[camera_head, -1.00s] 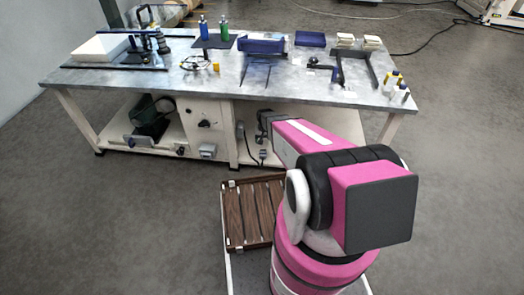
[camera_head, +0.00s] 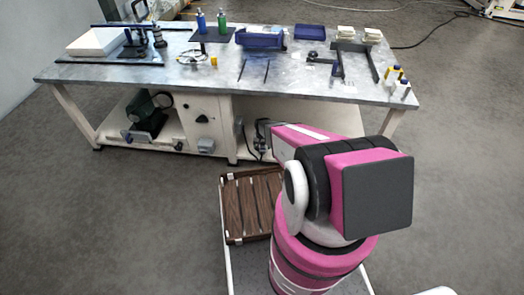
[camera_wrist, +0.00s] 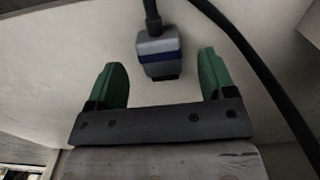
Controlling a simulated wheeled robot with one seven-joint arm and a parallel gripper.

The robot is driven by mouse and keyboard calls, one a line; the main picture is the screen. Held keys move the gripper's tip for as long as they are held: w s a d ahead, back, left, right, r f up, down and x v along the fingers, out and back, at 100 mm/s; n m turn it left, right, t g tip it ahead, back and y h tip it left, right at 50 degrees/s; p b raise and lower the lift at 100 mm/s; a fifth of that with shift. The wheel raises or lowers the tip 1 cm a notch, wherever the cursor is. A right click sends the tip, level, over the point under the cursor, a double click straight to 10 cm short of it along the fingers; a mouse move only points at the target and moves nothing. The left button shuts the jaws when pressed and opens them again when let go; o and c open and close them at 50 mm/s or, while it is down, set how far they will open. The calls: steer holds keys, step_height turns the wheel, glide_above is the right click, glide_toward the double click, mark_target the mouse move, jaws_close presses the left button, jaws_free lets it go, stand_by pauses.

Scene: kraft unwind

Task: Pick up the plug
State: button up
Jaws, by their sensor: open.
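The plug (camera_wrist: 158,54) is a grey block with a dark blue band and a dark end, hanging from a dark cable in the wrist view. My gripper (camera_wrist: 162,66) has two green fingers standing wide apart. The plug lies between the two fingertips in the picture, with a gap on both sides and nothing gripped. How far beyond the tips it sits is hard to tell. In the head view my gripper is mostly hidden by my pink arm, at the open lower bay of the workbench. I cannot make out the plug clearly there.
The workbench (camera_head: 190,78) has a metal top carrying blue trays, bottles and tools. Its white cabinet panel (camera_head: 204,108) stands left of my arm. A thick black cable (camera_wrist: 250,55) curves past the right finger. Open grey floor lies on both sides.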

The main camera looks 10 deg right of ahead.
mark_target(262, 149)
step_height(262, 149, down, 4)
steer(key=shift+r, duration=0.2)
steer(key=c, duration=1.1)
steer(key=shift+o, duration=0.2)
steer(key=shift+r, duration=0.15)
